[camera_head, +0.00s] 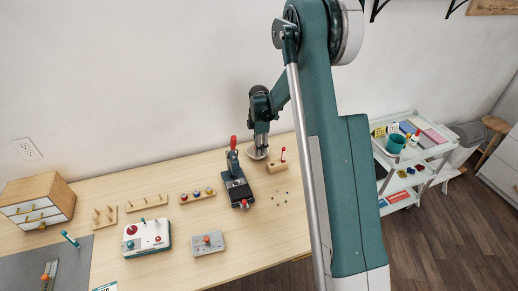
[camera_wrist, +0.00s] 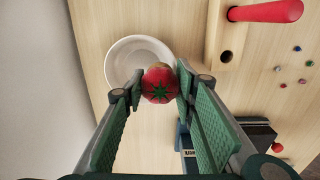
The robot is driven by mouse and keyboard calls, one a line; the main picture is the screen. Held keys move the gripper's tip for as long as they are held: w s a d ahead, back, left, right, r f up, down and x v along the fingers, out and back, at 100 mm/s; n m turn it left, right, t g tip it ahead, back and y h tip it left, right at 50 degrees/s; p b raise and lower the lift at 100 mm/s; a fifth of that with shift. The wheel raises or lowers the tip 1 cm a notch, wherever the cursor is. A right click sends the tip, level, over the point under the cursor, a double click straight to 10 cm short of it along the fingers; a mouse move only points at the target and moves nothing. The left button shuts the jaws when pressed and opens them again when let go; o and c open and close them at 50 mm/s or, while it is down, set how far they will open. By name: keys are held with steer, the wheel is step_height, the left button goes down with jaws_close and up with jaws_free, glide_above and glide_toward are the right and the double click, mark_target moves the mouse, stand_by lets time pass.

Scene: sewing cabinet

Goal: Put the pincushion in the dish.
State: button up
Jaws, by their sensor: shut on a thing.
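The pincushion (camera_wrist: 158,88) is a red tomato shape with a green star-shaped top. My gripper (camera_wrist: 160,86) is shut on it, one finger on each side. The dish (camera_wrist: 116,59) is a round white bowl on the table. In the wrist view the pincushion overlaps the dish's lower right part, and I cannot tell how high above it it is. In the head view my gripper (camera_head: 260,148) is at the dish (camera_head: 250,154), near the wall; the pincushion cannot be made out there.
A wooden block (camera_head: 276,165) with a red-handled tool (camera_wrist: 265,11) stands right of the dish. A dark device with a red lever (camera_head: 237,185) stands just in front. Small beads lie to the right. Peg racks, a red-knobbed box (camera_head: 148,238) and a drawer cabinet (camera_head: 38,198) are farther left.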

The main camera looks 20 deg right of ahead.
steer(key=o, duration=0.9)
steer(key=shift+r, duration=0.1)
steer(key=shift+r+p, duration=0.55)
steer(key=shift+p, duration=0.05)
step_height(320, 180, up, 12)
steer(key=shift+p, duration=0.45)
